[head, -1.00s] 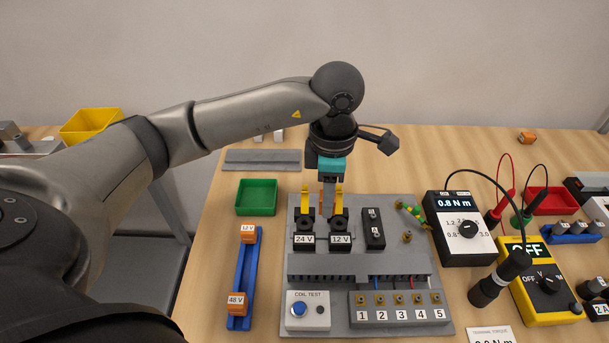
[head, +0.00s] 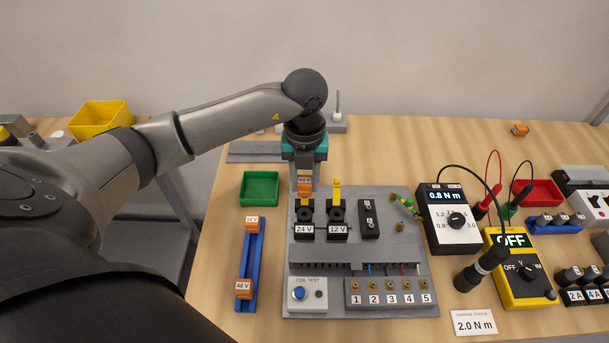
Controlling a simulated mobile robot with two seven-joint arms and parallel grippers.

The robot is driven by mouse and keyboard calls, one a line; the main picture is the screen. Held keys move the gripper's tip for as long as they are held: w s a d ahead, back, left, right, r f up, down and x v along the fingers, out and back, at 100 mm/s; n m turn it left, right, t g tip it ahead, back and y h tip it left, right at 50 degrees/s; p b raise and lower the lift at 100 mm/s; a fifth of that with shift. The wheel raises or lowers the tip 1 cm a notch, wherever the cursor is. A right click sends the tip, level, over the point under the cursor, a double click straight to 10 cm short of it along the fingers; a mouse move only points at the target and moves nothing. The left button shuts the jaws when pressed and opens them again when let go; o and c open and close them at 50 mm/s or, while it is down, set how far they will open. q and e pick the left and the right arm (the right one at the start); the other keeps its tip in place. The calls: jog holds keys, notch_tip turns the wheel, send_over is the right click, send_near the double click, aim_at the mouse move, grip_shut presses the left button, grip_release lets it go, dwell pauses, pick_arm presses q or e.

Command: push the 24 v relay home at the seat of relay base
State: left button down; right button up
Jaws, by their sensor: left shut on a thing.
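My left gripper (head: 304,182) comes down over the left relay base and is shut on the orange 24 V relay (head: 304,188), whose small white label faces me. The black relay base (head: 304,230) marked 24 V is on the grey panel, directly below the relay in this view. The relay's lower end is at the top of this base; I cannot tell how deep it sits. The base's yellow lever is mostly hidden by the relay and gripper. My right gripper is not in view.
The adjacent 12 V base (head: 338,230) has an upright yellow lever (head: 337,192). A blue rail (head: 250,265) holds two orange relays. A green tray (head: 260,189) lies left of the panel (head: 384,203). A torque unit (head: 449,226) and yellow meter (head: 519,286) stand right.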

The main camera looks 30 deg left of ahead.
aim_at(305, 180)
pick_arm(q)
jog(key=shift+f, duration=0.1)
dwell(0.4)
jog(key=shift+f+b, duration=2.25)
jog(key=shift+f, duration=0.6)
jog(key=shift+f+b, duration=0.8)
jog(key=shift+f, duration=0.35)
jog(key=shift+c, duration=2.3)
grip_release()
notch_tip(305, 180, up, 15)
jog(key=shift+r, duration=0.15)
